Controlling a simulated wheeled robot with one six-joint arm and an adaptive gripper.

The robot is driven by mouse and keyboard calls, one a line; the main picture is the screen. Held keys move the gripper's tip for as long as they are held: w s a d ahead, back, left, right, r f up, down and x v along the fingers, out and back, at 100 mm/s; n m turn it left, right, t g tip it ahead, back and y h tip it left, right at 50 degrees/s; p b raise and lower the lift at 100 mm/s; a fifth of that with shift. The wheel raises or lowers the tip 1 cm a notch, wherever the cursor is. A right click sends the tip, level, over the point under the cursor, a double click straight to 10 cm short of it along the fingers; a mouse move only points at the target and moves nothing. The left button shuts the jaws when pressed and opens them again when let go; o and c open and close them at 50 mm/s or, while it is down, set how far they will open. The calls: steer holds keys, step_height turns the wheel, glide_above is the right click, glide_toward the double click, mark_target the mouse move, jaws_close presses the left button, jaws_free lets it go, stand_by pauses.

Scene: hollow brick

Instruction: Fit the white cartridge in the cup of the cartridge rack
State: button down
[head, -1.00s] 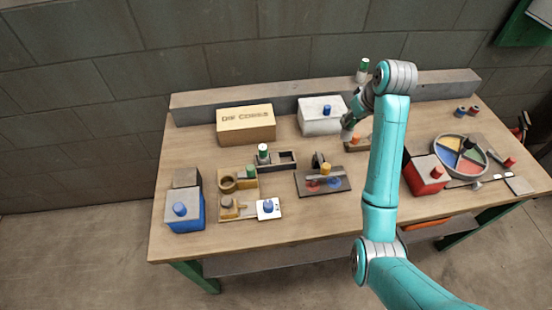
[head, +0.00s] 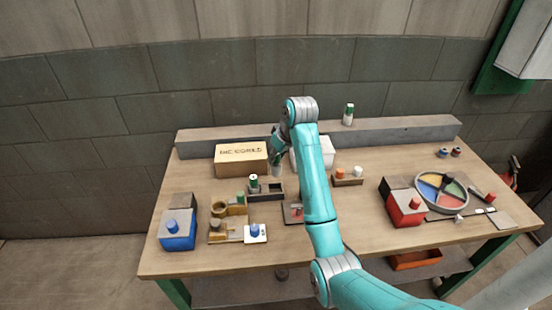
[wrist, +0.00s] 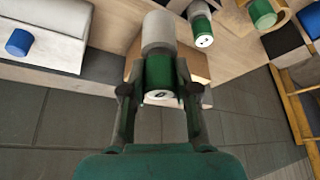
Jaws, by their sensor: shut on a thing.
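The white cartridge (wrist: 158,32) has a green cap (wrist: 160,75) and is held between the fingers of my gripper (wrist: 155,88). In the head view my gripper (head: 276,164) is above the table between the lettered box and the white box, with the cartridge's pale end pointing down. A dark tray (head: 279,191) holds a similar green-capped cartridge (head: 254,183) at its left; its right compartment looks empty. Beside it, a tan holder (head: 219,211) has a round open cup and a green cylinder (head: 241,198). I cannot tell for sure which is the cartridge rack.
A lettered box (head: 240,160) is just left of my gripper; the white box (head: 326,152) is partly hidden by my arm. A small rack (head: 347,181) holds orange and white cylinders. The blue box (head: 178,241) stands far left.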

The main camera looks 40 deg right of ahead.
mark_target(277, 176)
steer(key=shift+a+f, duration=0.2)
steer(key=shift+f, duration=2.5)
steer(key=shift+f, duration=2.2)
steer(key=c, duration=0.8)
jaws_free()
